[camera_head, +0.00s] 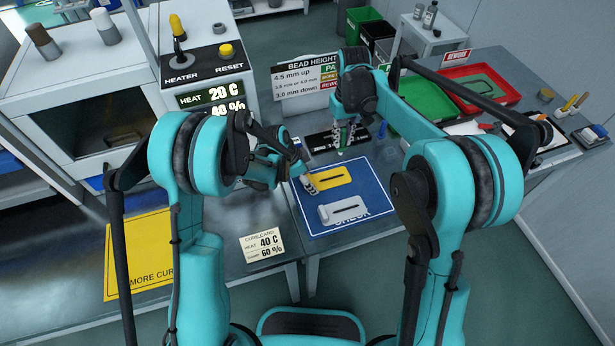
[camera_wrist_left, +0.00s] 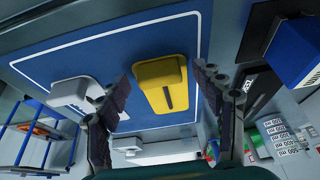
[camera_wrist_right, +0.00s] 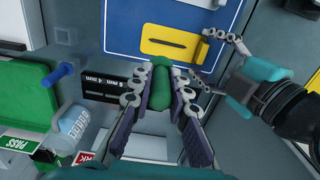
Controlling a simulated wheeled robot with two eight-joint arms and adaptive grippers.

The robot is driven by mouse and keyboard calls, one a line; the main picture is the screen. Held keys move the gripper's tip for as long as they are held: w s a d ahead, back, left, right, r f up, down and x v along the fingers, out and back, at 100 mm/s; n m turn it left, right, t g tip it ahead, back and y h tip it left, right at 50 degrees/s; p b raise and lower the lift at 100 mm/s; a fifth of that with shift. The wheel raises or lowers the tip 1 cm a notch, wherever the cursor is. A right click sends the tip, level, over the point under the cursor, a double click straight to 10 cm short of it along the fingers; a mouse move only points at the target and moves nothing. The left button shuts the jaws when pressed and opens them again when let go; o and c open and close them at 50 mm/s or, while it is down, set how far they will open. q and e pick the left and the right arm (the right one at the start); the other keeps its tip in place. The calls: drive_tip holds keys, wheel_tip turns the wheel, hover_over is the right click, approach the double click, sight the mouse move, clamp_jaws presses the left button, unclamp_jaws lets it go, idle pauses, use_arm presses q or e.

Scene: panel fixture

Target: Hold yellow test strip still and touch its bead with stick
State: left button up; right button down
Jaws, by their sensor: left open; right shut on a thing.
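My right gripper (camera_wrist_right: 160,90) is shut on the stick's thick green handle (camera_wrist_right: 161,70), behind the strip in the head view. The stick's tip is hidden.
A white strip (camera_head: 342,209) lies on the mat in front of the yellow one. A black gauge plate (camera_head: 325,142) and a blue peg (camera_head: 382,130) stand behind the mat. Green (camera_head: 430,100) and red (camera_head: 480,85) trays are at the back right. A cure card (camera_head: 262,245) lies left of the mat.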

sight(341, 149)
use_arm(q)
drive_tip(key=c, duration=1.3)
use_arm(e)
drive_tip(key=shift+f, duration=5.6)
drive_tip(key=shift+f, duration=0.45)
drive_tip(key=shift+r, duration=3.55)
